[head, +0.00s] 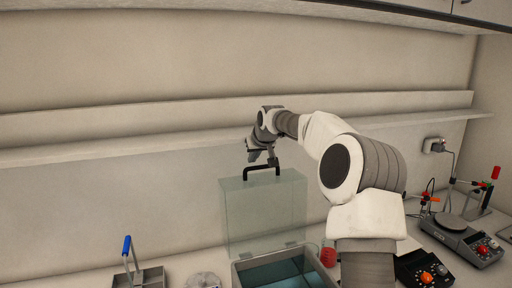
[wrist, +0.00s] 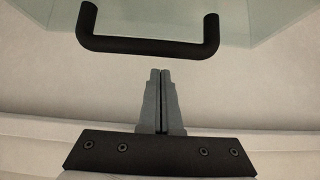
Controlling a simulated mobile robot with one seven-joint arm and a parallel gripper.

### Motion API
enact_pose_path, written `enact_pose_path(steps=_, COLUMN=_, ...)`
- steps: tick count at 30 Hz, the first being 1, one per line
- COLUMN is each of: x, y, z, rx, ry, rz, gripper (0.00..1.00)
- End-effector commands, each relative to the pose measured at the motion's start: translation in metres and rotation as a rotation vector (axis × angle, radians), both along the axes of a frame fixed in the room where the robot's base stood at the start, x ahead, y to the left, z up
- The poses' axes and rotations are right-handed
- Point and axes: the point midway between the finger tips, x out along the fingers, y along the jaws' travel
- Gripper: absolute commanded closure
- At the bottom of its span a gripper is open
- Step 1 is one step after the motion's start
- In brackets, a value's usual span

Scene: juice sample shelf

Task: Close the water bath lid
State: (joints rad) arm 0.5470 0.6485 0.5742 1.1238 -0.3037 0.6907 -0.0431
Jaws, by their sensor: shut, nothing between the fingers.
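The water bath (head: 285,270) stands on the bench at the bottom centre of the head view, with water inside. Its clear lid (head: 264,215) stands open and upright at the back of the bath. A black handle (head: 262,171) sits on the lid's top edge. In the wrist view the handle (wrist: 148,44) lies across the top, with part of the lid (wrist: 150,14) behind it. My gripper (head: 262,158) is at the top of the lid, close to the handle. In the wrist view my gripper (wrist: 160,72) is shut and empty, its fingertips just apart from the handle in the picture.
A grey rack with a blue handle (head: 127,247) stands left of the bath. A red item (head: 328,257) is right of it. A hotplate-like device (head: 462,238) and a black device with an orange knob (head: 425,270) stand at the right. A long shelf (head: 100,151) runs along the wall behind.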

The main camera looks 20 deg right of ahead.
Motion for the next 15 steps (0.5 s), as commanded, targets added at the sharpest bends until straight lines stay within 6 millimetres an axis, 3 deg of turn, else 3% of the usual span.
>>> enact_pose_path(steps=6, x=-0.024, y=-0.002, z=0.003, rx=-0.004, ry=-0.004, rz=-0.003, gripper=1.0)
enact_pose_path(steps=15, x=-0.037, y=-0.001, z=0.001, rx=-0.003, ry=-0.004, rz=-0.003, gripper=1.0)
